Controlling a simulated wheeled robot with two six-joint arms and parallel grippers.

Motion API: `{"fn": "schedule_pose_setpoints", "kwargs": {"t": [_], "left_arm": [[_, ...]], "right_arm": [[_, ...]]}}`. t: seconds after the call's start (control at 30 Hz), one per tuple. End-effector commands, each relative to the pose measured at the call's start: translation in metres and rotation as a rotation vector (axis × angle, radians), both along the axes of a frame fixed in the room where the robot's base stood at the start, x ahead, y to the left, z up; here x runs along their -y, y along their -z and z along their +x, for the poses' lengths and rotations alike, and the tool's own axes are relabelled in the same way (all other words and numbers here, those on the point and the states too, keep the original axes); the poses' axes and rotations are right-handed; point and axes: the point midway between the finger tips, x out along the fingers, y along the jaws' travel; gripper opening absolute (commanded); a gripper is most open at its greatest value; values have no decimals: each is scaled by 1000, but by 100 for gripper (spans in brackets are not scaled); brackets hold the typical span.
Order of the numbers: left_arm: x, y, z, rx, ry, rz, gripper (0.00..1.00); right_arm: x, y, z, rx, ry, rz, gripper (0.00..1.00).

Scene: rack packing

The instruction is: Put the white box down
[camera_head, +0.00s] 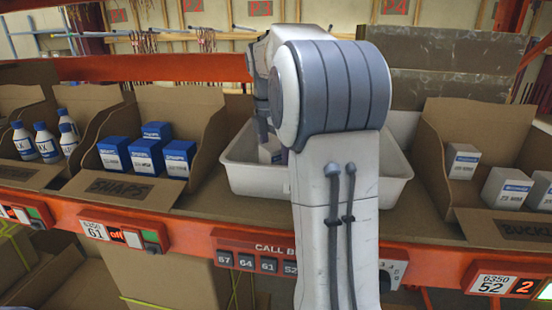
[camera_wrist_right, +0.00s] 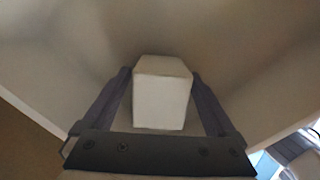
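The white box (camera_wrist_right: 162,100) is between the two fingers of my right gripper (camera_wrist_right: 162,78) in the right wrist view. The fingers lie against its two sides, so the gripper is shut on it. The pale walls of a white tote surround it. In the head view my right arm reaches over the white tote (camera_head: 400,190) and hides most of its inside. A small part of a white box (camera_head: 271,151) shows in the tote beside the arm. I cannot tell whether the held box touches the tote floor. My left gripper is out of view.
A cardboard bin (camera_head: 120,190) with several blue boxes (camera_head: 145,154) stands left of the tote, with white bottles (camera_head: 46,142) farther left. A cardboard bin (camera_head: 500,130) of white boxes (camera_head: 507,187) stands at the right. An orange shelf rail (camera_head: 190,238) runs along the front.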

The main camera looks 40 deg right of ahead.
Motion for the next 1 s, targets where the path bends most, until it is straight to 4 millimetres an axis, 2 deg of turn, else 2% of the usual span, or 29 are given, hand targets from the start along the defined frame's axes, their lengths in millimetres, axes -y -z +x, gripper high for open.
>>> {"fn": "schedule_pose_setpoints", "kwargs": {"t": [0.27,0.37,0.7,0.83,1.0], "left_arm": [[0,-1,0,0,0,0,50],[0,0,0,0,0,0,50],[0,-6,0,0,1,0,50],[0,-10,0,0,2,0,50],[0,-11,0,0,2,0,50]], "right_arm": [[0,-9,1,3,0,-1,92],[-2,-25,2,5,-2,-2,92],[-11,-95,2,3,-1,-1,92],[-13,-112,2,2,-1,-1,92],[-14,-122,2,0,-1,0,92]]}}
